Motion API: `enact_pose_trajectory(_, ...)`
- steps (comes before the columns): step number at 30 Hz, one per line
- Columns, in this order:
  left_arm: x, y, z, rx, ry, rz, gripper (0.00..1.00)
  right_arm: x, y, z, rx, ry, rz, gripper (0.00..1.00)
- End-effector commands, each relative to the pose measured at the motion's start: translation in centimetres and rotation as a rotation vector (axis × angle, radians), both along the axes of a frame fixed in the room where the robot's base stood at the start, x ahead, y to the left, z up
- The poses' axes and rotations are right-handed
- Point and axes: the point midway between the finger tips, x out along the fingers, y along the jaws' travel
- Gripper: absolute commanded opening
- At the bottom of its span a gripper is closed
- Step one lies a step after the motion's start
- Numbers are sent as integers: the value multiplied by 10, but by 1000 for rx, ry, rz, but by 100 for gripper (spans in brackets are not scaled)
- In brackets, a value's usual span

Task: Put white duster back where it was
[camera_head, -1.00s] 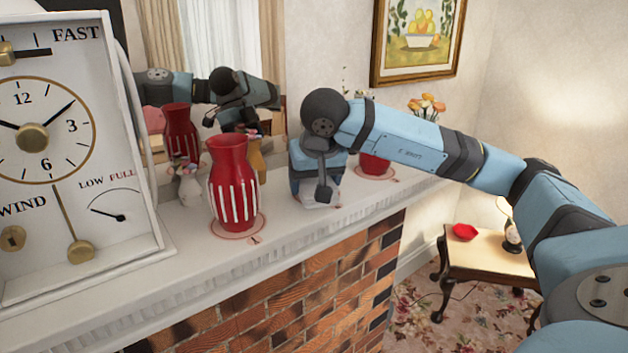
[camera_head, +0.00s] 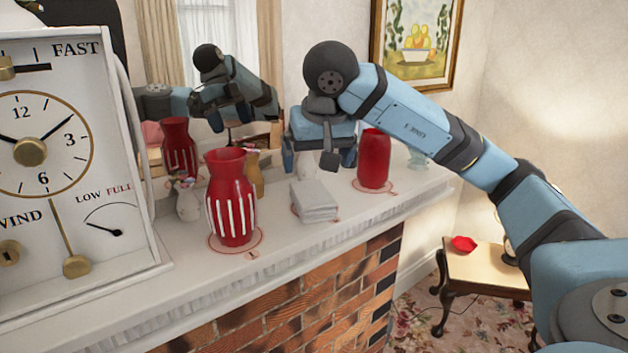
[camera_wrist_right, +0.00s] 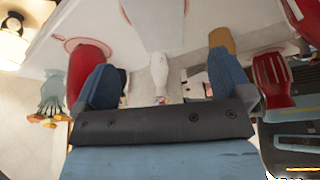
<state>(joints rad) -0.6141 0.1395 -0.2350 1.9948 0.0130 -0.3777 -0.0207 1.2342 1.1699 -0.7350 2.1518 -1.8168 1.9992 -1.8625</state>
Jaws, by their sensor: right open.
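The white duster (camera_head: 314,200), a folded white cloth, lies flat on the mantel shelf (camera_head: 200,275) between two red vases. It rests on a spot with a faint red ring mark. In the right wrist view the duster (camera_wrist_right: 155,22) shows at the top, beyond the fingers. My right gripper (camera_head: 318,163) is open and empty, above and slightly behind the duster, apart from it. Its two blue fingers (camera_wrist_right: 160,80) are spread wide in the wrist view. My left gripper is in neither view.
A striped red vase (camera_head: 232,205) stands left of the duster, a plain red vase (camera_head: 374,160) right. A large white clock (camera_head: 75,190) fills the left. A small white vase (camera_head: 187,202) stands near the mirror (camera_head: 165,100). A side table (camera_head: 490,272) is lower right.

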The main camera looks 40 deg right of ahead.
Motion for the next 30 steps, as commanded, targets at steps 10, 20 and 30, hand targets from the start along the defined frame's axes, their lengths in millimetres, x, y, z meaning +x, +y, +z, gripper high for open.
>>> enact_pose_trajectory(10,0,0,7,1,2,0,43,-8,4,23,-1,2,-2,97)
enact_pose_trajectory(20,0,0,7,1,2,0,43,-8,4,23,0,2,-2,97)
enact_pose_trajectory(30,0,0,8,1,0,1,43,-8,4,22,0,2,-2,97)
